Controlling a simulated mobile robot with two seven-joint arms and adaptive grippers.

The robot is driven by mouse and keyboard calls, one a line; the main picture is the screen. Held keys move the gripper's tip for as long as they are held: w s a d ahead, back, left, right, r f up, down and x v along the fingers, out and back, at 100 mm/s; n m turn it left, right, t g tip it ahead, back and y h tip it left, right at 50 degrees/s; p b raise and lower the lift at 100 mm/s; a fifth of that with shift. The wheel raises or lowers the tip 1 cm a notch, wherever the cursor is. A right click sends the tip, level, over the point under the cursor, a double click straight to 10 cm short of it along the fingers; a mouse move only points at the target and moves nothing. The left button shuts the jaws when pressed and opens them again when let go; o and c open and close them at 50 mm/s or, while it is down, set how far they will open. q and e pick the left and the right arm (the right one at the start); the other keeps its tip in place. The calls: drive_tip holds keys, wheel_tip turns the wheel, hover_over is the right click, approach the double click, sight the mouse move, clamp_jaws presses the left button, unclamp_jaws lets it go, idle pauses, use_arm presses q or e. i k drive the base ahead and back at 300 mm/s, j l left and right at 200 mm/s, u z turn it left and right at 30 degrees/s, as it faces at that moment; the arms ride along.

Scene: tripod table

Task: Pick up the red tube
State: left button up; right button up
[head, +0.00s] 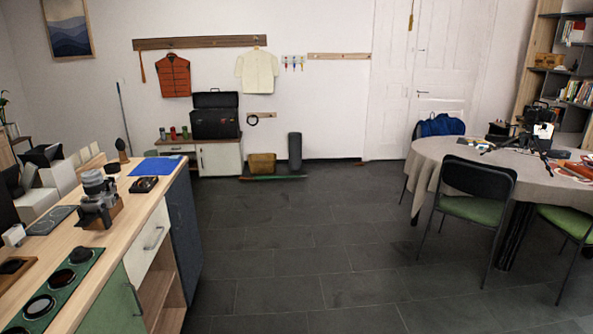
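A red item (578,170) lies on the round table (430,150) at the right edge of the view. It is small and partly cut off, so I cannot tell whether it is a tube. A black tripod-like device (535,125) stands near it on the same cloth-covered table. A small red container (173,132) also stands on the low cabinet at the back, too far away to make out its shape. Neither of my grippers is in view.
A green-seated chair (478,207) stands in front of the round table, with another chair (568,222) to its right. A wooden counter (130,197) with camera gear fills the left side. The grey tiled floor (300,250) between them is clear.

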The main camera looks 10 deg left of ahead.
sight(172, 128)
drive_tip(key=i+u, duration=0.15)
drive_tip(key=i, duration=0.7)
drive_tip(key=i+l+u, duration=0.15)
drive_tip(key=i, duration=4.05)
drive_tip(key=i+j+u, duration=0.1)
drive_tip(key=i+u, duration=0.25)
drive_tip(key=i, duration=0.5)
drive_tip(key=i+l+u, duration=0.15)
drive_tip(key=i+u, duration=0.25)
drive_tip(key=i, duration=0.4)
drive_tip(key=i+j+u, duration=0.3)
drive_tip(key=i+j, duration=1.05)
drive_tip(key=i, duration=0.1)
